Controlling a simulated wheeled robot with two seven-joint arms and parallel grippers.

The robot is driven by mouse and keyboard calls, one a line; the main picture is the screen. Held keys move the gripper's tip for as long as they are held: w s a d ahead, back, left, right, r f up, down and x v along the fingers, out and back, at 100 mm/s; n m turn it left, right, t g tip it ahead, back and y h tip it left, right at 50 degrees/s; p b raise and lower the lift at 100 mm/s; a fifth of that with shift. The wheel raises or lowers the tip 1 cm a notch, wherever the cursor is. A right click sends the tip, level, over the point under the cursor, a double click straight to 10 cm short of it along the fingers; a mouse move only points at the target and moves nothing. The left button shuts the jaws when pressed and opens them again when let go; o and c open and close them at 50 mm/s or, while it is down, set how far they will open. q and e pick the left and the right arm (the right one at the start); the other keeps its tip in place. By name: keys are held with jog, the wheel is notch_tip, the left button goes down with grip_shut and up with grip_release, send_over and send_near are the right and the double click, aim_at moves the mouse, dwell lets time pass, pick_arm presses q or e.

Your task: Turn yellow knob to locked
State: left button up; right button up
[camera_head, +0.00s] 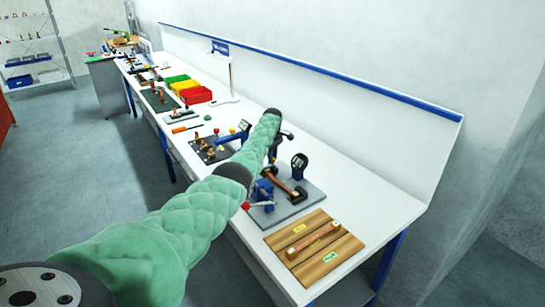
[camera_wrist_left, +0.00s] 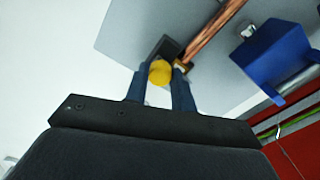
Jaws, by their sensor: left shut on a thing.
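The yellow knob (camera_wrist_left: 159,71) shows in the left wrist view between the tips of my left gripper (camera_wrist_left: 161,77). The two dark fingers are shut on its sides. A dark block sits just behind the knob, next to a copper pipe (camera_wrist_left: 208,35). The knob's position marking cannot be read. In the head view my green left arm reaches over the bench, and its dark gripper (camera_head: 273,156) points down near the fixtures. The knob is hidden there. My right gripper is not in view.
A wooden board (camera_head: 335,268) lies nearer. Red, yellow and green bins (camera_head: 195,95) stand farther back. The back right of the bench is clear.

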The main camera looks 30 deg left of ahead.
pick_arm(q)
jog(key=shift+w+r+n, duration=0.1)
jog(key=shift+r+n, duration=0.1)
jog(key=shift+n, duration=0.3)
